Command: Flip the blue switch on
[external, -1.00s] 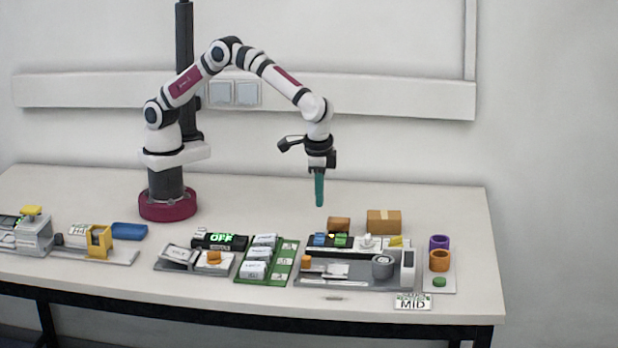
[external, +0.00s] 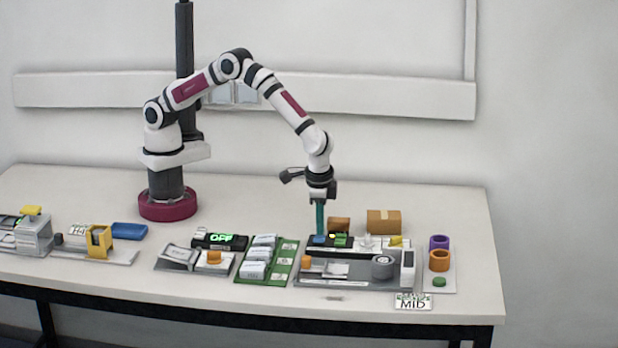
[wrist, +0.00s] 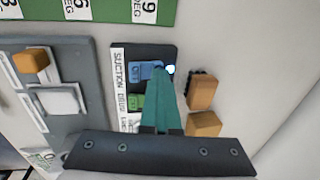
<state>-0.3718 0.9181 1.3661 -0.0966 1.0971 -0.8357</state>
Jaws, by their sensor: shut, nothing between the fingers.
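The blue switch (wrist: 146,71) sits on a black panel at the end of a printed label, beside a green switch (wrist: 137,102). In the external view the blue switch (external: 319,240) is partly hidden by my fingers. My gripper (external: 320,232) points straight down with its teal fingers together and empty, the tips at or just above the blue switch. In the wrist view the fingertips (wrist: 160,72) overlap the right edge of the blue switch. I cannot tell whether they touch it. A small bright light shows next to the tips.
Two cardboard boxes (external: 384,222) stand just behind the panel. A grey fixture with an orange knob (external: 306,260) lies in front. A green tray (external: 280,262) with white packs is to the left. A display reading OFF (external: 221,238) is farther left.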

